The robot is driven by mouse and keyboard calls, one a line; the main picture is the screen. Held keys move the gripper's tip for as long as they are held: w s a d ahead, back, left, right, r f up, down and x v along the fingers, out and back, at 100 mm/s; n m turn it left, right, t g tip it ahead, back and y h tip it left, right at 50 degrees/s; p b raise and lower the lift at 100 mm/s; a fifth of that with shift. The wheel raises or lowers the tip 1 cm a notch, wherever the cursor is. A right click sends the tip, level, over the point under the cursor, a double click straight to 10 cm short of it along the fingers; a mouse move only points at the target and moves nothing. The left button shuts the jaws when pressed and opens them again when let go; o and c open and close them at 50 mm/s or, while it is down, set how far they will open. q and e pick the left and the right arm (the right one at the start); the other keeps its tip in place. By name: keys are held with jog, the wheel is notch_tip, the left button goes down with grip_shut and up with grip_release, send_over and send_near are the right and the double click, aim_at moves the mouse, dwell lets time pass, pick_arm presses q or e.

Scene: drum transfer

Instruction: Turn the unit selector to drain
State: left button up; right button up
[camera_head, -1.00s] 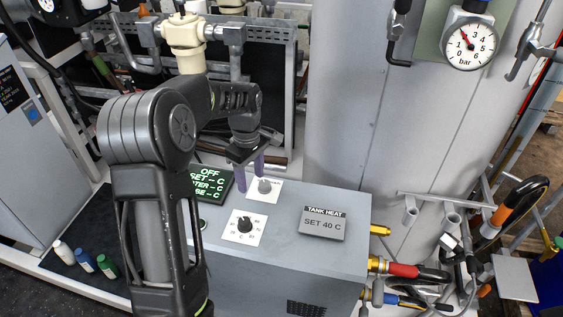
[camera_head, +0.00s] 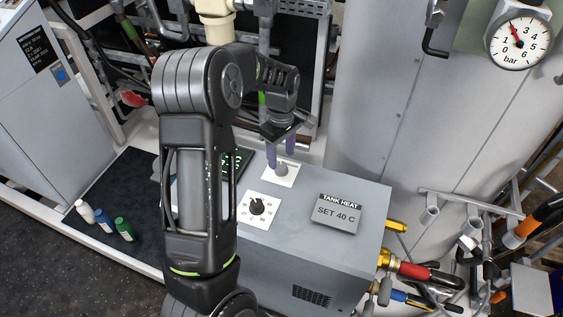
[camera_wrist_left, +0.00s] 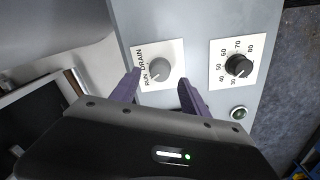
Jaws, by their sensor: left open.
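The unit selector is a round grey knob (camera_wrist_left: 159,70) on a white plate marked RUN and DRAIN (camera_wrist_left: 150,50) in the left wrist view. Its pointer mark seems to face the RUN side. It also shows in the head view (camera_head: 281,170), on top of the grey unit (camera_head: 330,255). My left gripper (camera_head: 281,158) is open, with its purple fingers pointing down at the knob. In the left wrist view the fingertips (camera_wrist_left: 160,80) lie on either side of the knob; I cannot tell whether they touch it. My right gripper is not in view.
A black temperature dial (camera_head: 257,207) sits beside the selector, near a TANK HEAT sign (camera_head: 338,212) and a green-lit display (camera_head: 238,162). A large grey tank (camera_head: 400,110) rises behind. Hoses and pipe fittings (camera_head: 430,275) crowd the right side. Small bottles (camera_head: 105,222) stand at the left.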

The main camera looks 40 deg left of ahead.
aim_at(281, 165)
pick_arm(q)
jog(key=shift+f+p, duration=0.3)
jog(key=shift+f, duration=1.9)
jog(key=shift+c, duration=0.4)
grip_shut()
